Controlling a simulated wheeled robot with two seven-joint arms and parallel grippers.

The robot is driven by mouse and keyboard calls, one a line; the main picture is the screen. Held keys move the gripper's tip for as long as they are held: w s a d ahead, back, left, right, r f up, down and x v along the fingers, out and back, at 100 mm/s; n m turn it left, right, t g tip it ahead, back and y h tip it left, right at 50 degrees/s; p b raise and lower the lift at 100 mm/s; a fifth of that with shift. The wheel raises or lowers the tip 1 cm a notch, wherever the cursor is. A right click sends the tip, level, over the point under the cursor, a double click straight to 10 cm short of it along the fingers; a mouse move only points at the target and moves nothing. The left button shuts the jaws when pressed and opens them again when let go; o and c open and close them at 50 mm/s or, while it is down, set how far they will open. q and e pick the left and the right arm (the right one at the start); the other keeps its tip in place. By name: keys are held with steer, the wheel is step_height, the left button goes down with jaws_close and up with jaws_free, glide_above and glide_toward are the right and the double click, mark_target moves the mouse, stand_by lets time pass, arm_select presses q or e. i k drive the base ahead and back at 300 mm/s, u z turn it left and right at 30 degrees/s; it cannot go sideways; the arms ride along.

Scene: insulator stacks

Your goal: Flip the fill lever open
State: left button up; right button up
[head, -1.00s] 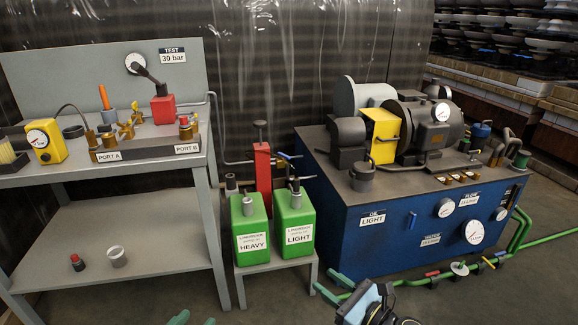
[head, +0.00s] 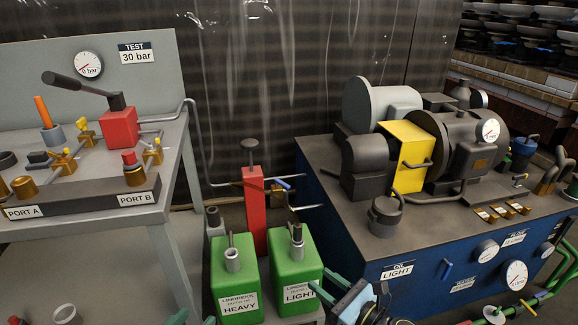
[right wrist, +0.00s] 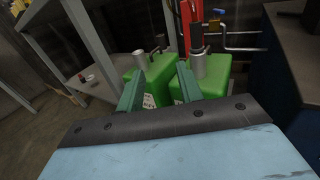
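A small blue lever (head: 283,183) sits on a brass valve in the pipe just right of the red column (head: 253,212). No label marks it as the fill lever. It also shows at the top of the right wrist view (right wrist: 217,12). My right gripper (head: 324,284) is low in front of the green LIGHT can (head: 295,265), below the lever and apart from it. In the right wrist view its green fingers (right wrist: 158,85) are spread with nothing between them. My left gripper (head: 194,319) shows only its green tips at the bottom edge, apart.
The green HEAVY can (head: 235,280) stands left of the LIGHT can. The grey test bench (head: 165,215) is at left. The blue oil tank (head: 400,292) is at right, with another blue handle (head: 447,268) on its front. Thin pipes run behind the cans.

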mark_target(277, 182)
steer(key=i, duration=1.15)
steer(key=u, duration=0.1)
